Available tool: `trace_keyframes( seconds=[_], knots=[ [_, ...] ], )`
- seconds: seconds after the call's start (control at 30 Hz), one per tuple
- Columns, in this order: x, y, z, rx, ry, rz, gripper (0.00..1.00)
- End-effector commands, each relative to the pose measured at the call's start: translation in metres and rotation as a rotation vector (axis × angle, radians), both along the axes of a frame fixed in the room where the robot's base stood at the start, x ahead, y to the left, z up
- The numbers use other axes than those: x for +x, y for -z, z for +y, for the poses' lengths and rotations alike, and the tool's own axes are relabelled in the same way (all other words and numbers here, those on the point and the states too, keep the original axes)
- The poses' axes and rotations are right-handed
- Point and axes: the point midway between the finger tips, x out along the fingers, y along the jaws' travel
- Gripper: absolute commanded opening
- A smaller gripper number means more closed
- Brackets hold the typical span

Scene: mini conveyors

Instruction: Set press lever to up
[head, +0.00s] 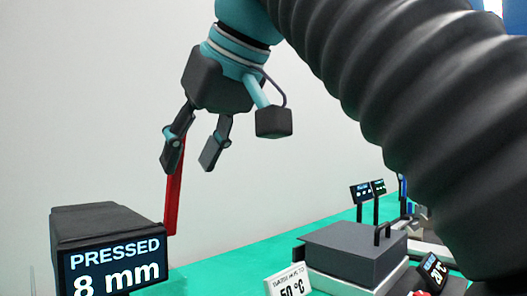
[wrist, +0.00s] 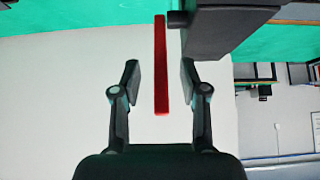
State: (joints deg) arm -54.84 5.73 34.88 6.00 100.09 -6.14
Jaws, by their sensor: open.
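The press (head: 108,228) is a dark box at the lower left of the head view, with a display (head: 113,268) reading "PRESSED 8 mm". Its red lever (head: 172,205) stands nearly upright at the box's right side. My gripper (head: 190,158) is open at the lever's upper part, and its left finger hides some of the lever. In the wrist view the lever (wrist: 160,65) runs between my two open fingers, with a visible gap on each side. The press body (wrist: 225,32) is at the upper right there. I cannot tell whether any finger touches the lever.
A green tabletop (head: 235,268) runs to the right. The space left of my gripper is clear wall.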

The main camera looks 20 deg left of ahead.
Motion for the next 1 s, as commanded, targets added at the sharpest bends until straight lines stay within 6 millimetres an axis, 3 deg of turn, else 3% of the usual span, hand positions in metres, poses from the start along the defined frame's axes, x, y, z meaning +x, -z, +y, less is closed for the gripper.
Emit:
trace_keyframes(
  seconds=[0.43, 0.9, 0.93, 1.0],
  knots=[
    [-0.028, 0.0, -0.058, 0.001, 0.002, -0.001, 0.44],
    [-0.034, 0.0, -0.069, 0.0, 0.001, 0.001, 0.44],
    [-0.034, 0.0, -0.069, 0.0, 0.001, 0.001, 0.41],
    [-0.034, 0.0, -0.069, 0.0, 0.001, 0.0, 0.24]
  ],
)
